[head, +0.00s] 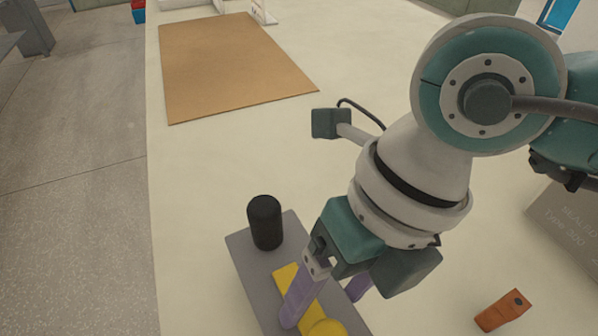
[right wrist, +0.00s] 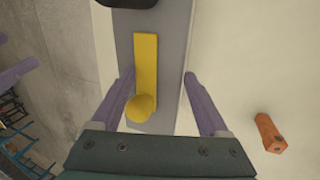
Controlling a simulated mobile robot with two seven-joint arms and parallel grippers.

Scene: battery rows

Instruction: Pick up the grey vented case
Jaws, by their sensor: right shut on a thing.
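The grey vented case (head: 240,254) is a long flat grey block on the pale surface, with a black cylinder (head: 265,222), a yellow strip and a yellow ball (head: 326,328) on top. Its vents cannot be made out. It also shows in the right wrist view (right wrist: 173,60). My right gripper (head: 322,305) has its purple fingers on either side of the case near the yellow ball, and is shut on it. In the right wrist view, the purple fingertips of my left gripper (right wrist: 18,58) show at the left edge, apart with nothing between them.
An orange block (head: 503,310) lies to the right of the case, apart from it. A brown mat (head: 225,65) lies farther back. A grey box with lettering (head: 565,225) stands at the right. The pale surface between case and mat is clear.

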